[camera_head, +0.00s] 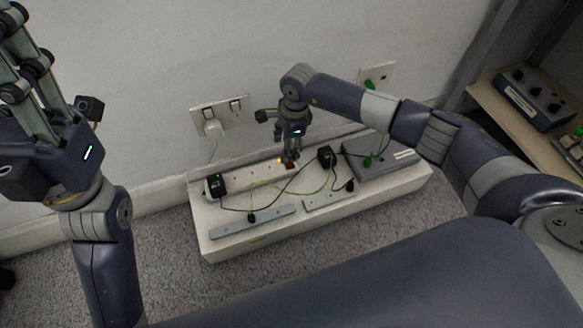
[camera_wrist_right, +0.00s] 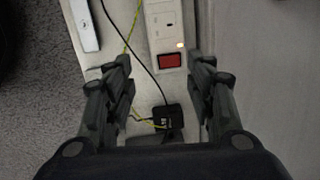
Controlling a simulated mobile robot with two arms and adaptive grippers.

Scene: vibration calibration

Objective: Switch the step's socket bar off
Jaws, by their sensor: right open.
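The step (camera_head: 222,248) is a low white ledge against the wall in the head view. The white socket bar (camera_head: 240,180) lies along its back edge, with a red rocker switch (camera_head: 289,166) at its right end. In the right wrist view, the socket bar (camera_wrist_right: 158,22) shows the red switch (camera_wrist_right: 169,61) beside a lit amber lamp (camera_wrist_right: 180,45). My right gripper (camera_head: 291,154) is open and points down over the switch end, its fingers on either side of the switch in the wrist view. My left gripper (camera_head: 22,50) is raised at upper left, away from the step; its jaw opening is unclear.
Black plugs (camera_head: 216,185) and yellow-green and black cables cross the step. Two flat grey-white bars (camera_head: 252,220) lie at its front, and a grey box (camera_head: 378,157) at its right. A wall socket (camera_head: 219,116) is above; a shelf (camera_head: 480,90) with a control box stands right.

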